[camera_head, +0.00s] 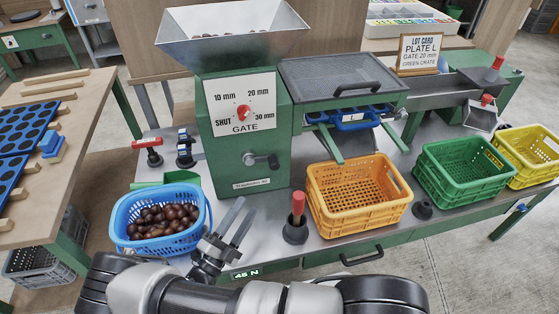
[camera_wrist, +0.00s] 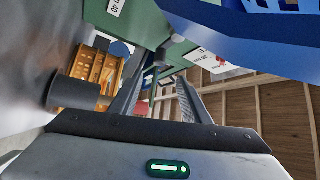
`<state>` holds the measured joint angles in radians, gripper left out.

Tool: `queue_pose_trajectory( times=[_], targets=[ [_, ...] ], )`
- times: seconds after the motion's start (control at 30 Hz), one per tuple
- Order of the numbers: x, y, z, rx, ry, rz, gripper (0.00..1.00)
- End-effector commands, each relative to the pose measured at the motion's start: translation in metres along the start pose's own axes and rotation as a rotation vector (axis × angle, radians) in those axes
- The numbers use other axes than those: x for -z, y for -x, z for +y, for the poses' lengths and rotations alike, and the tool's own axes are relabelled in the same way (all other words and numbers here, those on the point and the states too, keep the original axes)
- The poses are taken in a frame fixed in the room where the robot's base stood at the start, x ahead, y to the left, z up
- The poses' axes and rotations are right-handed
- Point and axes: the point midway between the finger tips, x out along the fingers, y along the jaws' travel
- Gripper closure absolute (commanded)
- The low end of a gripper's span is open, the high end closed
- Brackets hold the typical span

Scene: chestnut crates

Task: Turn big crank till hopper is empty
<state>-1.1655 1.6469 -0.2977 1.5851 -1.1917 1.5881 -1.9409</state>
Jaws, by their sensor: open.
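The grey metal hopper (camera_head: 235,45) sits on top of the green machine, with some brown chestnuts (camera_head: 225,34) visible inside. A dark crank with a knob (camera_head: 262,160) is on the machine's front, below the gate dial; I cannot tell whether it is the big crank. The red gate knob (camera_head: 243,112) sits among the SHUT, 10, 20 and 30 mm marks; its exact setting is unclear. My gripper (camera_head: 243,210) is open and empty, low in front of the machine, apart from the crank. In the wrist view its fingers (camera_wrist: 158,98) point toward the green machine.
A blue basket (camera_head: 118,222) full of chestnuts stands left of my gripper. A red-handled tool (camera_head: 298,203) stands upright in a black holder to the right. Empty orange (camera_head: 352,218), green (camera_head: 460,190) and yellow (camera_head: 540,172) crates line the right. A "LOT CARD" (camera_head: 419,54) reads plate L, gate 20 mm, green crate.

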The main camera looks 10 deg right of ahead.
Motion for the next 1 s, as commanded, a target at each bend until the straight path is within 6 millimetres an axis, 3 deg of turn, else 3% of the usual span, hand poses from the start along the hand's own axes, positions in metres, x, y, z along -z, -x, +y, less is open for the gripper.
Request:
queue_pose_trajectory(
  times=[0.17,0.7,1.0],
  targets=[
    [0.001,-0.019,0.000,0.001,0.004,0.001,0.57],
    [0.001,-0.134,0.001,0.000,0.003,0.003,0.57],
    [0.001,-0.169,0.001,-0.001,0.002,0.002,0.57]
  ],
)
